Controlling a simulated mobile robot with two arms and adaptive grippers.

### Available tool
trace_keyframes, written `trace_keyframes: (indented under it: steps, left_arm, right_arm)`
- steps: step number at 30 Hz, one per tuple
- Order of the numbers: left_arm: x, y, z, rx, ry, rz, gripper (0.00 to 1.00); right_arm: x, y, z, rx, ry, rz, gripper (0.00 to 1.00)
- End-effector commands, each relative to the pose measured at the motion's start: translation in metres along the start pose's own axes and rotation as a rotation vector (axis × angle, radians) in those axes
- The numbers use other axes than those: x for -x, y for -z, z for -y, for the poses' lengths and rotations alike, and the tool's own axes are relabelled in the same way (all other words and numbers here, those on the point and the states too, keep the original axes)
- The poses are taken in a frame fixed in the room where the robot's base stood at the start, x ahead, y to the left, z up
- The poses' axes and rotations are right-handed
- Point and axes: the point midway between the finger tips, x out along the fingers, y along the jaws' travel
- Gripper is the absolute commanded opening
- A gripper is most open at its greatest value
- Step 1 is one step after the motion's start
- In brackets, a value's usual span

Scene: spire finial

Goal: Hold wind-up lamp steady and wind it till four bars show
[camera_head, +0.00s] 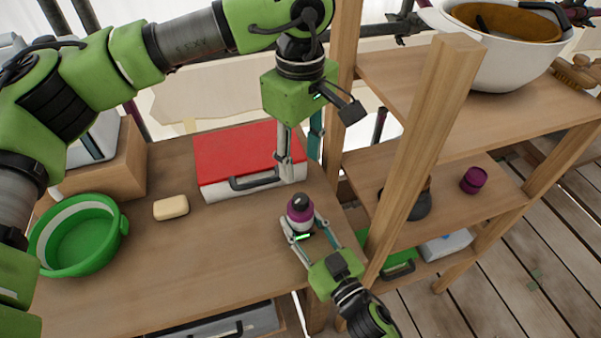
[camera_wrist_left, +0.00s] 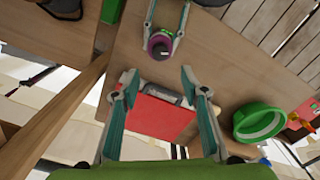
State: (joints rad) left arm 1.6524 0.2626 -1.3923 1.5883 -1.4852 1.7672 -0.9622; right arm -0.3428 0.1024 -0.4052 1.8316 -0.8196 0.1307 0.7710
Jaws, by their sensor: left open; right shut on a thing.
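The wind-up lamp (camera_head: 300,213) is a small purple and white cylinder with a dark top, upright near the right end of the wooden table. My right gripper (camera_head: 303,226) has its fingers shut around the sides of the lamp. A small green glow shows low on the lamp's near side; I cannot make out any bars. My left gripper (camera_head: 298,168) is open and empty, pointing down above and behind the lamp. In the left wrist view, the lamp (camera_wrist_left: 159,45) sits between the right fingers, beyond the open left fingertips (camera_wrist_left: 158,75).
A red-lidded white case (camera_head: 240,158) lies behind the lamp. A soap-like block (camera_head: 171,207) and a green basin (camera_head: 80,236) are at the left. Wooden shelving with an upright post (camera_head: 420,145) stands close on the right. The table's middle front is clear.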

Motion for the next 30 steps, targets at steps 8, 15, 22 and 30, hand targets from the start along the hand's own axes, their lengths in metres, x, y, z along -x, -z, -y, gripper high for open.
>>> trace_keyframes:
  steps: [8, 15, 22, 30]
  left_arm:
    - [0.013, 0.0, 0.0, 0.0, 0.0, 0.0, 0.41]
    - [0.013, 0.0, 0.0, 0.005, 0.0, 0.001, 0.41]
    - [0.012, 0.003, 0.0, 0.217, 0.01, 0.028, 0.41]
    - [0.01, 0.012, -0.001, 0.801, 0.056, 0.091, 0.41]
  right_arm:
    - [0.0, 0.0, 0.0, 0.0, 0.0, 0.001, 0.13]
    - [0.0, 0.0, 0.0, 0.0, 0.0, 0.001, 0.13]
    - [0.0, 0.0, 0.0, 0.0, 0.0, 0.0, 0.13]
    - [0.0, 0.0, 0.0, 0.0, 0.0, 0.0, 0.13]
